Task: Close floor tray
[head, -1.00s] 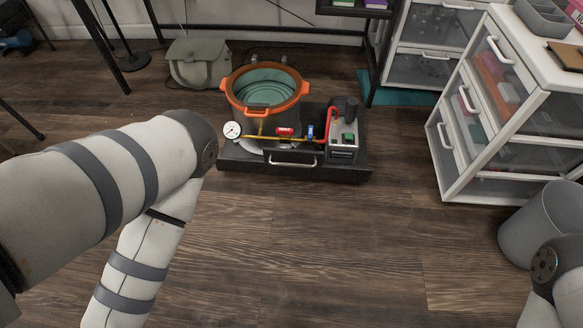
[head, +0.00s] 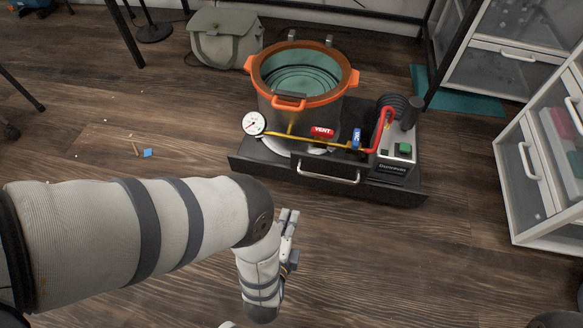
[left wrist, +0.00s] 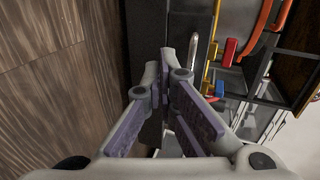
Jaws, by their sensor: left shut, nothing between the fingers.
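The floor tray is a dark drawer front (head: 300,173) with a silver bar handle (head: 328,174), low in the black base under the orange-rimmed pot in the head view. How far it stands out is hard to tell. My left gripper (head: 289,214) is in front of and below the drawer front, left of the handle in the picture, and apart from it. In the left wrist view, my left gripper (left wrist: 172,75) is shut and empty, with the handle (left wrist: 182,52) beyond its fingertips. My right gripper is out of view.
The base carries the pot (head: 300,78), a gauge (head: 255,123), red and blue valves and a pump (head: 397,150). A grey bag (head: 226,38) lies behind left. A white drawer cabinet (head: 545,160) stands right. The floor in front is mostly clear.

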